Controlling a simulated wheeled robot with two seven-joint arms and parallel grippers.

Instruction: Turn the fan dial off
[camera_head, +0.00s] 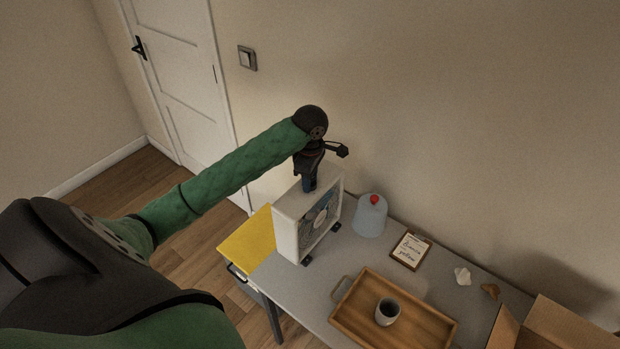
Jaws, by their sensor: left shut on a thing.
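A white box fan (290,215) stands upright near the left end of the grey table (299,296). Its grille faces right. My left gripper (309,186) points down at the top of the fan, with its arm coming in from the left. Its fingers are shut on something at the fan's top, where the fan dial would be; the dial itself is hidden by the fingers. My right gripper does not show.
A grey-blue dome with a red knob (370,216) stands behind the fan. A clipboard (411,250), a white lump (462,276), a brown piece (490,291), a wooden tray (353,317) holding a cup (387,312), and an open cardboard box (545,328) lie rightward. A yellow surface (246,243) adjoins the fan's left.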

